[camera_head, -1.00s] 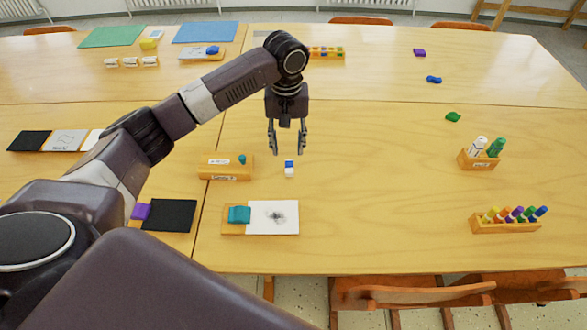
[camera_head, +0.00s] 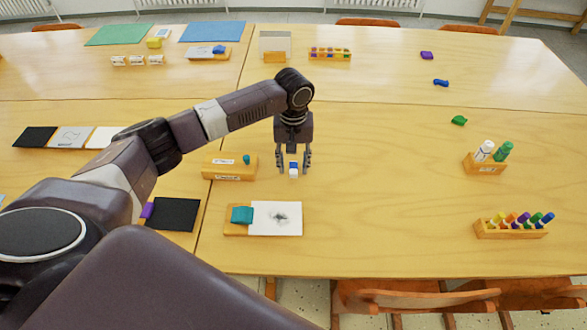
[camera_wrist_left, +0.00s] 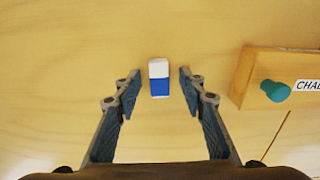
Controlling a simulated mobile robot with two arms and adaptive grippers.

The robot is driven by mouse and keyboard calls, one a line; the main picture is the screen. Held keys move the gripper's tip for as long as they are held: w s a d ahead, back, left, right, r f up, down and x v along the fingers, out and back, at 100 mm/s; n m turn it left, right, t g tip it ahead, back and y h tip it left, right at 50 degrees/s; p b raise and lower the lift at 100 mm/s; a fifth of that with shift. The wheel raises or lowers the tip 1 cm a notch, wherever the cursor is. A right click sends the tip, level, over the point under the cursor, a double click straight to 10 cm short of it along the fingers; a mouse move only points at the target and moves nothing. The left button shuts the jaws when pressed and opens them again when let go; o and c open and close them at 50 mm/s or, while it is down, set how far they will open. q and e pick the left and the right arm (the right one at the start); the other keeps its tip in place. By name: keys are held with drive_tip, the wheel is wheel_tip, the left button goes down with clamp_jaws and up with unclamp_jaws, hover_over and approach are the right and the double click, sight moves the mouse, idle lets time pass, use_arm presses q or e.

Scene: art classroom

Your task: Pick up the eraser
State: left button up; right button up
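The eraser (camera_head: 293,172) is a small block, part white and part blue, lying on the wooden table. It also shows in the left wrist view (camera_wrist_left: 159,78), with its white end away from the wrist and its blue end nearer. My left gripper (camera_head: 293,169) is over the eraser, pointing down. In the left wrist view its open fingers (camera_wrist_left: 158,90) stand either side of the eraser, with a gap on both sides and no contact visible. My right gripper is not in view.
A wooden box with a teal knob (camera_head: 230,168) stands just left of the eraser; it also shows in the wrist view (camera_wrist_left: 290,72). A board with white paper (camera_head: 275,218) lies in front. A marker rack (camera_head: 510,230) stands at right.

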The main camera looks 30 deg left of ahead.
sight(294, 167)
use_arm(q)
clamp_jaws()
drive_tip(key=shift+r, duration=0.1)
wheel_tip(294, 167, up, 20)
idle(0.4)
